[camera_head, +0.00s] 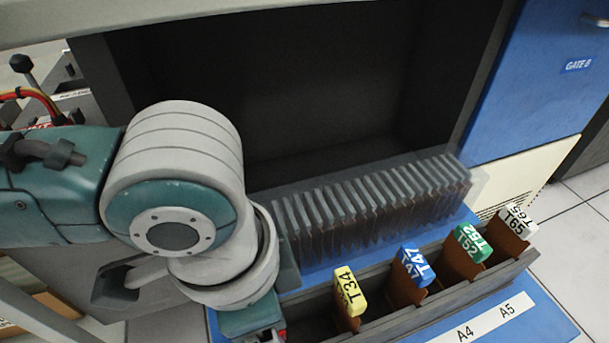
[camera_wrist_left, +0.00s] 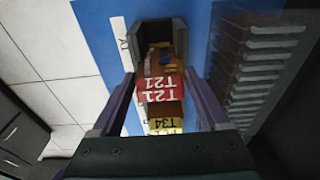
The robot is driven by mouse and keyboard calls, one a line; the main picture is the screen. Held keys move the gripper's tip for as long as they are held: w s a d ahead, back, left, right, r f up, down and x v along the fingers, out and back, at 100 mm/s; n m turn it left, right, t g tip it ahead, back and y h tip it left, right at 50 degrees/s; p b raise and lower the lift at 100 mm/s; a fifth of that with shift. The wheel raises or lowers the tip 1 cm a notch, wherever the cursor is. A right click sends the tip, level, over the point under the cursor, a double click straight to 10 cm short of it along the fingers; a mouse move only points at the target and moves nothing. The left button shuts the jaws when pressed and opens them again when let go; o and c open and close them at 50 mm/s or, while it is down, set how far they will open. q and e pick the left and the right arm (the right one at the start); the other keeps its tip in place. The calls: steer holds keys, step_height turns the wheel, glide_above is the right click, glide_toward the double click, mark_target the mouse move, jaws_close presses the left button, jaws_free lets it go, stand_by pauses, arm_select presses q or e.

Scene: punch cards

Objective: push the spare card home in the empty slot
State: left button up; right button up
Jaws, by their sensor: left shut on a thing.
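A card with a red T21 label (camera_wrist_left: 161,88) is between the fingers of my left gripper (camera_wrist_left: 162,78), which is shut on it. Its brown board with small parts shows beyond the label, at the grey end of the slotted rack (camera_wrist_left: 180,28). I cannot tell how deep it sits. In the head view my left gripper (camera_head: 258,330) is at the bottom, at the rack's near left end, largely cut off. Cards with yellow T34 (camera_head: 349,290), blue T47 (camera_head: 416,266), green T52 (camera_head: 472,243) and white T65 (camera_head: 519,222) labels stand in the rack. My right gripper is out of view.
A row of upright grey plates (camera_head: 375,205) under a clear cover runs behind the rack. A blue panel (camera_head: 525,315) with A4 and A5 labels lies in front.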

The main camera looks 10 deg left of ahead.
arm_select(q)
steer(key=shift+f, duration=0.55)
steer(key=o, duration=1.2)
steer(key=s+d+r+n+t+h+p, duration=0.1)
steer(key=d+r+h+p, duration=0.1)
steer(key=r+p, duration=0.85)
steer(key=s+d+r+n+t+h+p, duration=0.15)
steer(key=r+p, duration=0.45)
steer(key=r, duration=0.9)
steer(key=s+a+r+n+y+p, duration=0.2)
steer(key=s+a+r+n+p, duration=0.1)
steer(key=a+r+p, duration=0.3)
steer(key=s+a+r+n+y+p, duration=0.3)
steer(key=a+r+n+p, duration=0.15)
steer(key=a, duration=0.35)
steer(key=shift+m+h, duration=0.25)
steer(key=shift+m, duration=0.15)
steer(key=r+p, duration=1.1)
steer(key=p, duration=0.1)
steer(key=r+p, duration=2.4)
steer(key=shift+w+r+p, duration=0.2)
steer(key=shift+w+p, duration=0.05)
steer(key=shift+p, duration=0.1)
